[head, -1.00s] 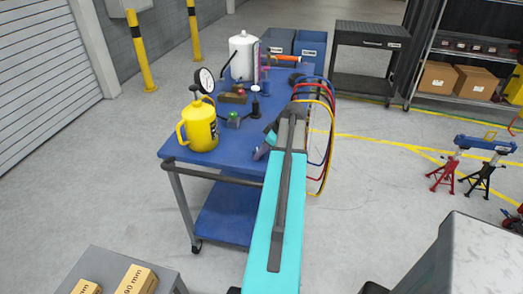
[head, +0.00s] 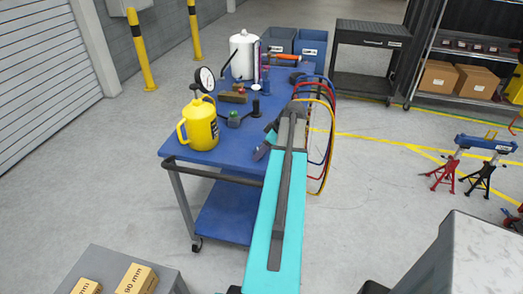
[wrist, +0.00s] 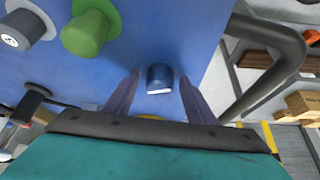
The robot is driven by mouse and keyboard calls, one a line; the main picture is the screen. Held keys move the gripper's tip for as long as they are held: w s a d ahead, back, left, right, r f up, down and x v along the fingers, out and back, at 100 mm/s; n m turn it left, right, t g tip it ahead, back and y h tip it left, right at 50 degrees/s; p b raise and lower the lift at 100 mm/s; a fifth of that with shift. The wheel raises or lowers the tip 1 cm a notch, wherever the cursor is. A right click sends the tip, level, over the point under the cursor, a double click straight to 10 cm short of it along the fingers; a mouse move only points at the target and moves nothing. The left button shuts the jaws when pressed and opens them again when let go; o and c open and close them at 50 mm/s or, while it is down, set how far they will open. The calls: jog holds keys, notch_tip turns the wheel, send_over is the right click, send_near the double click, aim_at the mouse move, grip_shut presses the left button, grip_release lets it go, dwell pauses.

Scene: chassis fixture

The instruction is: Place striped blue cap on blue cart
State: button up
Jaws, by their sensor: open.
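The cap, a small dark blue cylinder (wrist: 160,78) with a pale end, shows in the wrist view between my two fingers, against the blue cart top. Its stripes are too small to make out. My gripper (wrist: 159,90) is open, with a finger on each side of the cap and a visible gap to each. The cap is hidden there by my arm.
A white canister (head: 243,55) stands at the back.

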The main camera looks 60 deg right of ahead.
jog(key=b+v, duration=0.3)
jog(key=v, duration=0.9)
dwell(1.0)
